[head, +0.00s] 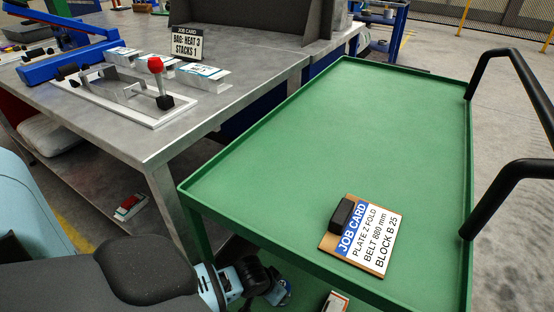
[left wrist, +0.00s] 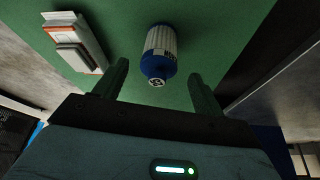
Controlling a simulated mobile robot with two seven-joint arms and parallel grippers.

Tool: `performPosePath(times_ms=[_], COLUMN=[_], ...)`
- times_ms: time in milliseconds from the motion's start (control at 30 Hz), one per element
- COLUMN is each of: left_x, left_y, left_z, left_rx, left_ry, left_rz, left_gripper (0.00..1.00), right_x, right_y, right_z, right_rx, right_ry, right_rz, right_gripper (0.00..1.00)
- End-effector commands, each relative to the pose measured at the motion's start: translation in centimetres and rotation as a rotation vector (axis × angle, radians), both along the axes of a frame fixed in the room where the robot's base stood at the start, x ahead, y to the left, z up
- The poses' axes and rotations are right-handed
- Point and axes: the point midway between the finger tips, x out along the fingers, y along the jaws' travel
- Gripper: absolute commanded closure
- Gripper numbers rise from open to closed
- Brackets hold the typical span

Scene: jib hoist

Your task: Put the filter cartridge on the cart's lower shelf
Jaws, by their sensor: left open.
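The filter cartridge (left wrist: 161,52), white and ribbed with blue ends and a dark label, is over the green lower shelf (left wrist: 215,35) in the left wrist view. One blue end faces the camera. My left gripper (left wrist: 159,72) is open, with one finger on each side of the cartridge's near end in the picture and a gap on both sides. I cannot tell whether the cartridge rests on the shelf. In the head view my left gripper (head: 268,286) is low beside the green cart (head: 330,120), its fingers mostly hidden. My right gripper is not in view.
A white box with a red edge (left wrist: 75,42) lies on the lower shelf, left of the cartridge. A job card clipboard (head: 362,236) lies on the cart's top, otherwise bare. Black handles (head: 505,195) stand at right. A metal workbench (head: 200,120) with fixtures stands at left.

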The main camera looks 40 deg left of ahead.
Motion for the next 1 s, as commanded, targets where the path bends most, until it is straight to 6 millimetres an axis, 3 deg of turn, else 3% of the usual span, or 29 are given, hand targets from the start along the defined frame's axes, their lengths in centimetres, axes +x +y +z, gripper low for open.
performPosePath(times_ms=[100,300,800,1000], left_x=[-0.8,-1.7,-2.2,-5.5], left_y=[0.0,0.0,-0.1,-1.6], left_z=[2.4,4.2,4.7,6.3], left_rx=[0.001,0.000,-0.002,-0.027], left_ry=[-0.003,-0.001,0.000,-0.015], left_rz=[-0.002,-0.001,-0.003,-0.034], left_gripper=[0.30,0.30,0.30,0.30], right_x=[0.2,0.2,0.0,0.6], right_y=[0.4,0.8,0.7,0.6], right_z=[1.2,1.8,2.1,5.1], right_rx=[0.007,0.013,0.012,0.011], right_ry=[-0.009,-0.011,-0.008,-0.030], right_rz=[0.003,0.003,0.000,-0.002], right_gripper=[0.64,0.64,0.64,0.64])
